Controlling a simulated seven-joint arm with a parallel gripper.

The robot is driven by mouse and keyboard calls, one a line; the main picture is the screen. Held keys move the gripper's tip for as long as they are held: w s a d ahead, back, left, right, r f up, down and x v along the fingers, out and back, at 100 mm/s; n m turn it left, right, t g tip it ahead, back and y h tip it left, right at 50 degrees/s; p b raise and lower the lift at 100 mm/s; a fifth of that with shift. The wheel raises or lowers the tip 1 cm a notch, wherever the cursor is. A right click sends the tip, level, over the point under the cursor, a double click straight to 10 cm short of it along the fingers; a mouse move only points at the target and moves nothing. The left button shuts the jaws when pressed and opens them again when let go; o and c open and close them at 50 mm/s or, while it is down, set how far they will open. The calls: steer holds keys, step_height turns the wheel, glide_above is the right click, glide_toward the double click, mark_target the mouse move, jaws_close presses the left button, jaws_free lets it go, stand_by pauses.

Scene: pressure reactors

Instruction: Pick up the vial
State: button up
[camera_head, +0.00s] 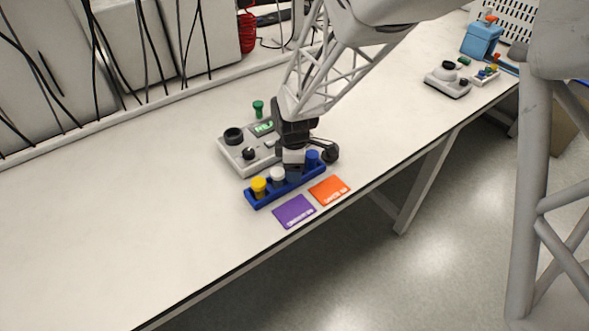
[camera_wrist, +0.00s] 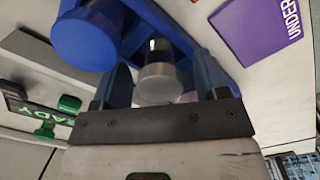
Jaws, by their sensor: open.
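A narrow blue rack (camera_head: 262,199) stands on the bench and holds vials in a row. A yellow-capped vial (camera_head: 259,186) is at its left end, a white-capped vial (camera_head: 277,175) beside it, and a blue-capped vial (camera_head: 312,157) at the right.
A grey device (camera_head: 236,153) with a green display stands behind the rack. A purple card (camera_head: 294,211) and an orange card (camera_head: 330,191) lie in front, near the bench edge. The bench (camera_head: 110,220) is clear to the left. Another device (camera_head: 447,82) stands far right.

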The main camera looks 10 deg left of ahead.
steer(key=c, duration=1)
steer(key=shift+r, duration=0.2)
steer(key=shift+r, duration=0.55)
step_height(320, 180, up, 2)
steer(key=shift+r, duration=0.1)
steer(key=s+d, duration=0.2)
steer(key=s, duration=0.2)
steer(key=s+d+r, duration=0.1)
steer(key=s+d, duration=0.1)
steer(key=s, duration=0.3)
steer(key=s+d, duration=0.3)
steer(key=s, duration=0.2)
steer(key=shift+s+d+r, duration=0.1)
steer(key=shift+s+r, duration=0.05)
steer(key=shift+r, duration=0.05)
